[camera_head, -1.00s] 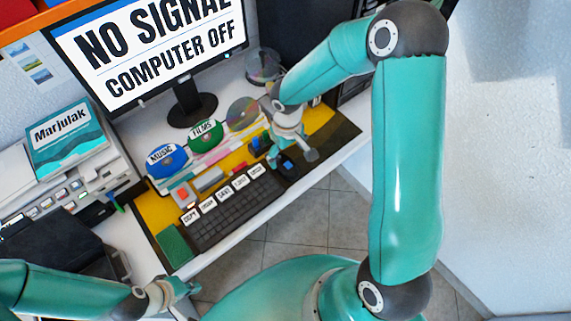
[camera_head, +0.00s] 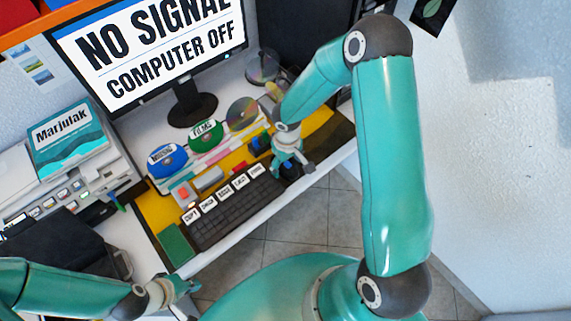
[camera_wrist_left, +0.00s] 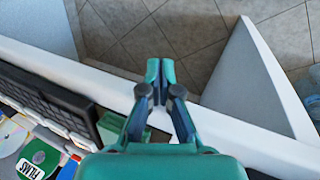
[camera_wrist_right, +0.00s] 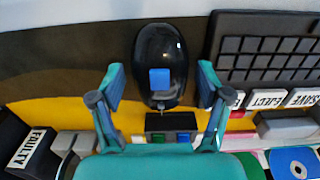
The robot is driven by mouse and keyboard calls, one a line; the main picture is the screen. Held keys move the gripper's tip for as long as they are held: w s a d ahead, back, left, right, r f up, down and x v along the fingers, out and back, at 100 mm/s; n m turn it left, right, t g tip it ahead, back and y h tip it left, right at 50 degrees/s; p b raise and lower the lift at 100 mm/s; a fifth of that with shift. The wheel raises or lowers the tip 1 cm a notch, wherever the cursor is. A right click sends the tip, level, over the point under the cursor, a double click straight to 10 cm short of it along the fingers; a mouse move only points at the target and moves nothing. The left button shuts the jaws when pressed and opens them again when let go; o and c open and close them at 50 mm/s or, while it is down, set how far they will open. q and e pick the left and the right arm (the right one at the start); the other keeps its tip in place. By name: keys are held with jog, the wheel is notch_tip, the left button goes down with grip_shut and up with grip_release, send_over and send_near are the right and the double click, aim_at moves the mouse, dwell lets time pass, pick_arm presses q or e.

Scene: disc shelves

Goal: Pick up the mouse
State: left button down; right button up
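The mouse (camera_wrist_right: 160,62) is black with a blue patch and lies on the dark part of the desk mat beside the keyboard. In the right wrist view it is between and just beyond the fingers of my right gripper (camera_wrist_right: 160,85), which is open and empty. In the head view my right gripper (camera_head: 290,168) is over the mat right of the keyboard and largely covers the mouse. My left gripper (camera_wrist_left: 160,68) has its fingertips together with nothing between them, over the desk's front edge. It also shows at the lower left of the head view (camera_head: 190,287).
The black keyboard (camera_head: 236,212) lies beside the mouse. A small box with coloured buttons (camera_wrist_right: 172,124) sits close to the mouse. Music and films discs (camera_head: 205,136) stand in a rack behind the keyboard. The monitor (camera_head: 150,50) is at the back. A green block (camera_head: 175,243) lies at left.

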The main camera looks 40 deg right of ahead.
jog(key=c, duration=0.8)
jog(key=shift+r, duration=0.15)
